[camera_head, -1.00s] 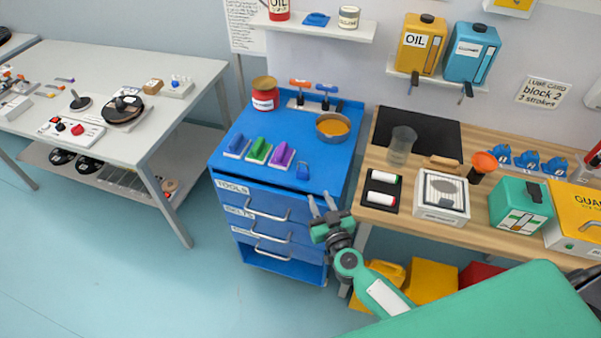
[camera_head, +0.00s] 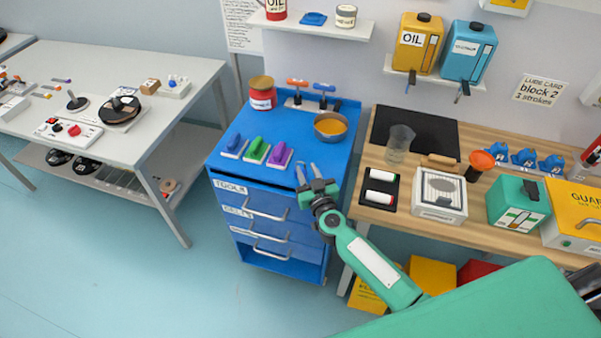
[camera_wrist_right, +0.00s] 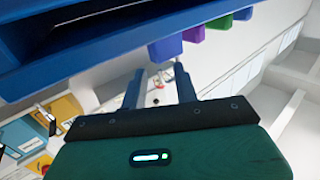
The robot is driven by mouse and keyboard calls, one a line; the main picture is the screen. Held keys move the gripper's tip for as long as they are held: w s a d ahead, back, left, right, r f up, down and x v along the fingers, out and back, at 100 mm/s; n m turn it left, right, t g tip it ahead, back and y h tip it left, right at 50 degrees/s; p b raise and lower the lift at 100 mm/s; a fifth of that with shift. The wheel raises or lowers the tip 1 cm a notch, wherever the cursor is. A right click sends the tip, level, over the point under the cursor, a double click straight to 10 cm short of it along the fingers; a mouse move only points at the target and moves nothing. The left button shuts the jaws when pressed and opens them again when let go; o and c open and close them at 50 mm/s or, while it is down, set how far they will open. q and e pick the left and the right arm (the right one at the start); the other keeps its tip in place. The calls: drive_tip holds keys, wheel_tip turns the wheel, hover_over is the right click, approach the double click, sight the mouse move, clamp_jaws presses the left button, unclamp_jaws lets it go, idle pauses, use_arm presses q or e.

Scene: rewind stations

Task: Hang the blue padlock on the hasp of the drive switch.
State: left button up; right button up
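The blue padlock shows in the right wrist view (camera_wrist_right: 165,50) as a blue block just beyond the fingertips, beside a purple one. My left gripper is out of view.
Blue, green and purple (camera_head: 281,154) padlock-like pieces stand left of my gripper. Behind are a red jar (camera_head: 262,99) and an orange-filled bowl (camera_head: 330,127). The wooden bench (camera_head: 380,213) is at right, the grey table (camera_head: 190,82) at left. Open floor lies between cabinet and table.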

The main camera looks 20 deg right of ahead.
clamp_jaws()
drive_tip(key=shift+r, duration=0.15)
